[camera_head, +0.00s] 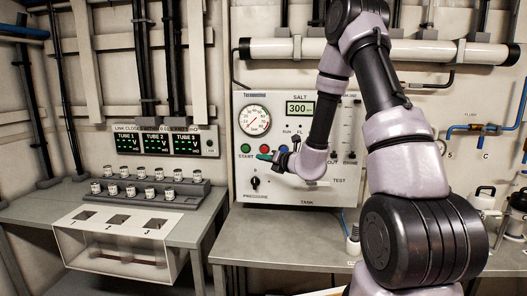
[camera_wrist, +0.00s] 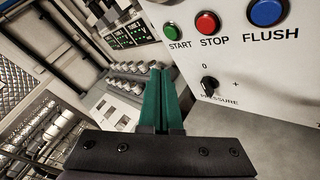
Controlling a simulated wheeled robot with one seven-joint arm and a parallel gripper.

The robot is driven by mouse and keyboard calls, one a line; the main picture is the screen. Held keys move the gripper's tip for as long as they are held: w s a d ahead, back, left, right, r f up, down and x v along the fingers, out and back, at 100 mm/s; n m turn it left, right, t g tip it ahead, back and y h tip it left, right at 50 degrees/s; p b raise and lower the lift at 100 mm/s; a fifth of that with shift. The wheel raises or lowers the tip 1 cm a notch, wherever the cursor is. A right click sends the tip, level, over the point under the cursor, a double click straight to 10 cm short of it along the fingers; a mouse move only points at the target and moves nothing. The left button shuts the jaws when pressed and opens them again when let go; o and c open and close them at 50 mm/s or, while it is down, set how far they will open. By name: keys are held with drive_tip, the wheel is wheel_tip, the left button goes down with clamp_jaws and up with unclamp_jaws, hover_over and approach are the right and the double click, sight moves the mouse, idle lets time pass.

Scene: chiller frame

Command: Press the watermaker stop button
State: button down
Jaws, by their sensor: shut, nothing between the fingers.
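The red STOP button (camera_head: 264,148) is on the white watermaker panel (camera_head: 320,196), between the green START button (camera_head: 246,148) and the blue FLUSH button (camera_head: 284,149). In the wrist view the red STOP button (camera_wrist: 207,23) is up and right of my fingertips, with the green START button (camera_wrist: 171,28) to its left and the blue FLUSH button (camera_wrist: 266,11) to its right. My gripper (camera_head: 260,157) has its green fingers shut and empty, just below the STOP button in the picture. In the wrist view my gripper (camera_wrist: 160,70) shows its fingers together. I cannot tell whether they touch the panel.
The panel also has a round gauge (camera_head: 254,120), a SALT display (camera_head: 300,108) and a black PRESSURE knob (camera_head: 255,183). A rack of several jars (camera_head: 150,190) and a clear box (camera_head: 120,245) are on the left bench. The right bench's front (camera_head: 270,242) is clear.

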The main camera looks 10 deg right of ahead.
drive_tip(key=shift+w+d+f, duration=0.1)
drive_tip(key=shift+d, duration=0.05)
approach(261, 149)
drive_tip(key=shift+w+a+f, duration=0.2)
drive_tip(key=shift+w+a, duration=0.4)
drive_tip(key=shift+w, duration=0.05)
drive_tip(key=shift+w+a+f, duration=0.25)
drive_tip(key=shift+w+a, duration=0.3)
drive_tip(key=shift+w, duration=0.1)
drive_tip(key=shift+w+a+f, duration=0.2)
drive_tip(key=shift+w+a, duration=0.4)
drive_tip(key=shift+w, duration=0.05)
drive_tip(key=shift+w, duration=0.1)
idle(0.9)
drive_tip(key=shift+w+d, duration=0.1)
drive_tip(key=shift+w, duration=0.2)
drive_tip(key=shift+w+d, duration=0.15)
drive_tip(key=shift+w, duration=0.25)
idle(0.6)
idle(0.3)
drive_tip(key=shift+s+a, duration=0.25)
drive_tip(key=shift+s, duration=0.55)
